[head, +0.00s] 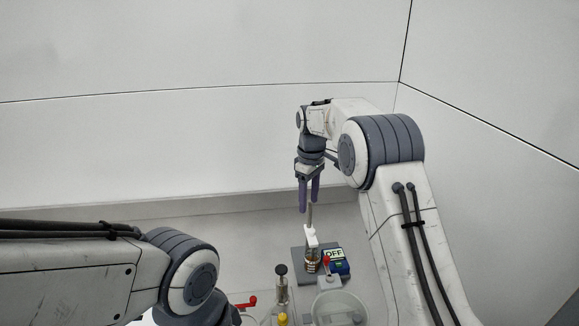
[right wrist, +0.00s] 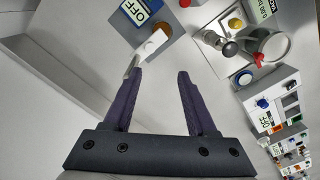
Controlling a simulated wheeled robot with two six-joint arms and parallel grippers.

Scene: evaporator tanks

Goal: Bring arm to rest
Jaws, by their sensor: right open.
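My right gripper (head: 309,198) hangs fingers down above the bench in the head view. Its two purple fingers are apart, and nothing shows between them in the right wrist view (right wrist: 158,75). A grey rod with a white holder (head: 310,236) stands just below the fingertips. In the right wrist view the white holder (right wrist: 152,45) lies just beyond the left finger; whether they touch I cannot tell. My left arm comes in from the lower left of the head view, and its gripper is out of the picture.
A blue device marked OFF (head: 336,262) sits beside the rod on a grey base. A clear round vessel (head: 340,308), a dark-topped cylinder (head: 282,284) and a red handle (head: 247,302) stand nearer. White walls close off the back and right. Several more devices line the right wrist view's right side.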

